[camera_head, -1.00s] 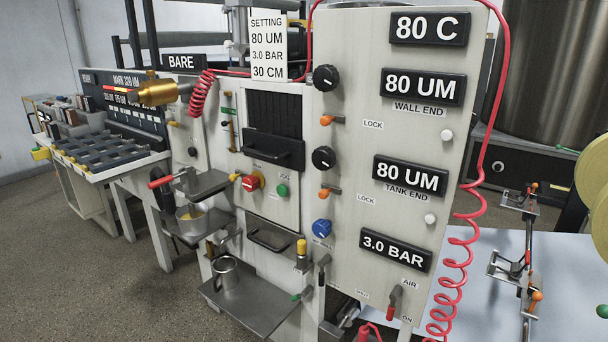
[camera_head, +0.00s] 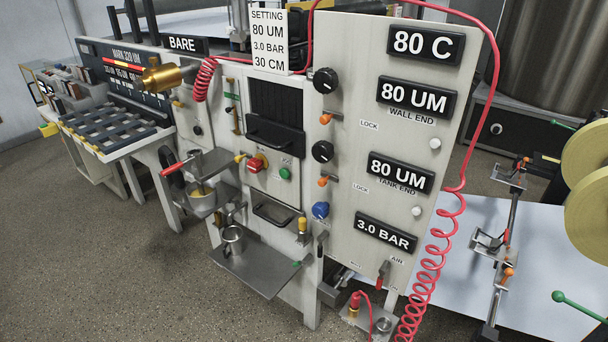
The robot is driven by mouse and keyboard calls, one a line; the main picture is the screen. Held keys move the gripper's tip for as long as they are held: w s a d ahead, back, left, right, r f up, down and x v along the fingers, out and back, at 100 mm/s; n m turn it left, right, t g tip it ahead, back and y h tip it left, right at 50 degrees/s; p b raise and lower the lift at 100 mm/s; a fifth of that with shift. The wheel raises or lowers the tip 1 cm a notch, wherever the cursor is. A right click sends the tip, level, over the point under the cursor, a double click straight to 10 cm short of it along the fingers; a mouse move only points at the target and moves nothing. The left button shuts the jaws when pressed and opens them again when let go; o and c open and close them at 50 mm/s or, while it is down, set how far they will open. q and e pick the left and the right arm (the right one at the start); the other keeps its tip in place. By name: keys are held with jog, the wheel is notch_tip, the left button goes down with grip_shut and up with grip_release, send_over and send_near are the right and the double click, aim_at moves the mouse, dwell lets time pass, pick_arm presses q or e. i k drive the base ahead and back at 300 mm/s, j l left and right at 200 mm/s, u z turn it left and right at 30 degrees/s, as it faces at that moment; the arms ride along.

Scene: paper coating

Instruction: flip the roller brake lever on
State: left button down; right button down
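No label in view reads as roller brake, so I cannot tell for certain which lever it is. A green-knobbed lever (camera_head: 575,303) shows at the lower right edge, its rod running off the picture. A second green-tipped lever (camera_head: 566,126) is beside the upper tan roll (camera_head: 586,157) at the right edge. A red-handled lever (camera_head: 176,167) stands by the cup on the left of the machine. Another red-handled lever (camera_head: 381,275) is below the 3.0 BAR display, near the AIR label. Neither of my grippers is in view.
The grey control panel (camera_head: 345,110) with knobs and displays fills the middle. A coiled red hose (camera_head: 425,280) hangs along its right side. A white sheet (camera_head: 460,285) lies behind a rail with orange-knobbed clamps (camera_head: 507,272). The floor (camera_head: 130,280) at lower left is clear.

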aim_at(307, 258)
jog(key=k+l, duration=0.1)
jog(key=l, duration=0.3)
jog(key=k+l, duration=0.1)
jog(key=l, duration=0.35)
jog(key=k+l, duration=0.1)
jog(key=l, duration=0.3)
jog(key=u, duration=0.05)
